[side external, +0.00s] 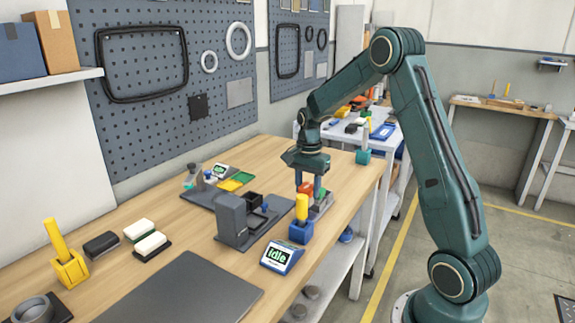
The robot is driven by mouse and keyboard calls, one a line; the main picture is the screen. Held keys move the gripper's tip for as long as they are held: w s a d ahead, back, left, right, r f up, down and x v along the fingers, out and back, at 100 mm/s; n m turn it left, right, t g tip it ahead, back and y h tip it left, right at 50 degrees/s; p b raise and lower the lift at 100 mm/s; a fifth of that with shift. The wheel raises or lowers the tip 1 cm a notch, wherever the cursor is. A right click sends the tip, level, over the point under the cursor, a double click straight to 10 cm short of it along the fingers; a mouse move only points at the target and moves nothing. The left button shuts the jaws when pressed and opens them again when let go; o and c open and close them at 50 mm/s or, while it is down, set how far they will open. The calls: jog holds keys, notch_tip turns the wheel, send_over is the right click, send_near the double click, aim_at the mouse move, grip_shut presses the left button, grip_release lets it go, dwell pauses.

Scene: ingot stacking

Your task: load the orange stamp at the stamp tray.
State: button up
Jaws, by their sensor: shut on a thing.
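The orange stamp (305,188) shows as a small orange-red block between the fingers of my gripper (308,184). My gripper points straight down and is shut on it. A small grey tray (325,207), which looks like the stamp tray, lies right below and beside my fingers. A yellow-handled stamp with a blue base (300,227) stands in front and hides part of the tray and the orange stamp's lower end. I cannot tell whether the orange stamp touches the tray.
A grey press-like device (232,220) stands to the left. A yellow stamp in a holder (68,255), erasers (150,246) and a dark mat (185,292) lie further left.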

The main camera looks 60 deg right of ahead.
aim_at(307, 186)
jog(key=shift+r, duration=1.9)
jog(key=w+a+f+n, duration=0.1)
jog(key=a+f+n, duration=0.1)
jog(key=a+n, duration=0.4)
jog(key=w+a+f+n, duration=0.2)
jog(key=a+n, duration=0.4)
jog(key=a, duration=0.3)
jog(key=w+a+f+n, duration=0.1)
jog(key=a+f+n, duration=0.1)
jog(key=a+n, duration=0.4)
jog(key=shift+w+a+f, duration=0.15)
jog(key=shift+a, duration=0.35)
jog(key=shift+w+a+f, duration=0.15)
jog(key=shift+a, duration=0.35)
jog(key=shift+r, duration=0.1)
